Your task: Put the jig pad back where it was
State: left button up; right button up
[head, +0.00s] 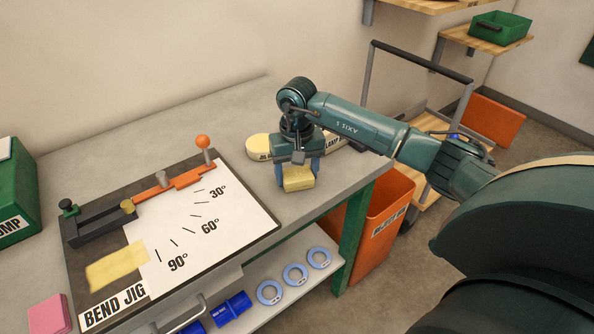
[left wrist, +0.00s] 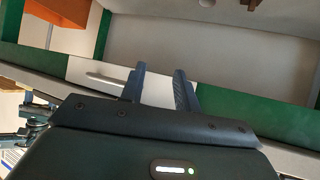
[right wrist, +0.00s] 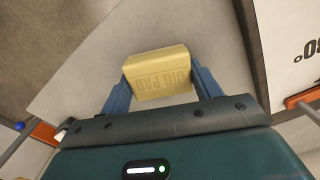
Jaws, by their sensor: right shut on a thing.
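The jig pad (head: 298,179) is a pale yellow block. My right gripper (head: 297,168) is shut on it, over the bench to the right of the bend jig. In the right wrist view the pad (right wrist: 157,75) sits between the two fingers, and its "JIG PAD" lettering appears upside down. The bend jig (head: 230,208) is a dark board with a white angle sheet, an orange lever (head: 180,184) and a flat yellow patch (head: 117,268) near its front left. My left gripper (left wrist: 160,88) shows only in the left wrist view, with fingers apart and nothing between them.
A cream labelled item (head: 259,147) lies on the bench behind my right gripper, partly hidden. A pink block (head: 50,314) and a green case (head: 18,195) stand at the left. An orange bin (head: 385,215) stands beyond the bench's right edge. Blue rings (head: 295,273) lie on the lower shelf.

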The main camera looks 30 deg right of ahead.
aim_at(297, 172)
jog(key=o, duration=0.9)
notch_tip(297, 172, up, 12)
jog(key=shift+r+b, duration=0.1)
jog(key=shift+b, duration=0.5)
